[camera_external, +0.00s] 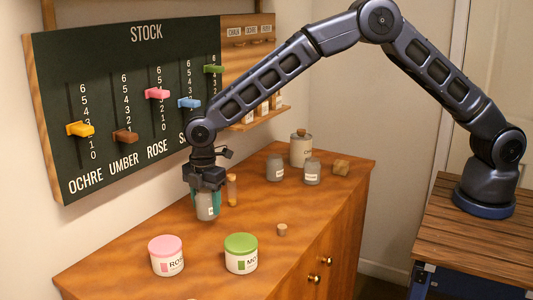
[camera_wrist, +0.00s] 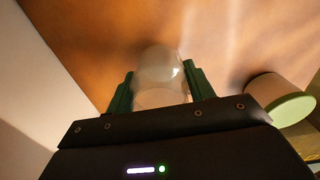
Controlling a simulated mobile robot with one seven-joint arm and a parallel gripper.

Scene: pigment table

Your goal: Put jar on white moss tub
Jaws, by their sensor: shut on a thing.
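The jar (camera_external: 207,211) is a small grey, see-through jar with a white label. My gripper (camera_external: 204,196) is shut on it, its green fingers on either side; I cannot tell whether the jar's bottom is clear of the table. In the wrist view the clear jar (camera_wrist: 160,72) sits upright between the fingertips of my gripper (camera_wrist: 160,88). The white moss tub (camera_external: 241,259) has a green lid and stands at the front of the table, below and right of the jar. A pale tub with a greenish face (camera_wrist: 285,103) shows at the right of the wrist view.
A pink-lidded rose tub (camera_external: 167,261) stands left of the moss tub. A cork (camera_external: 282,230) lies right of the gripper. An orange vial (camera_external: 232,190), two grey jars (camera_external: 275,168) (camera_external: 312,172) and a corked crock (camera_external: 301,149) stand behind. The stock board (camera_external: 130,110) is at left.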

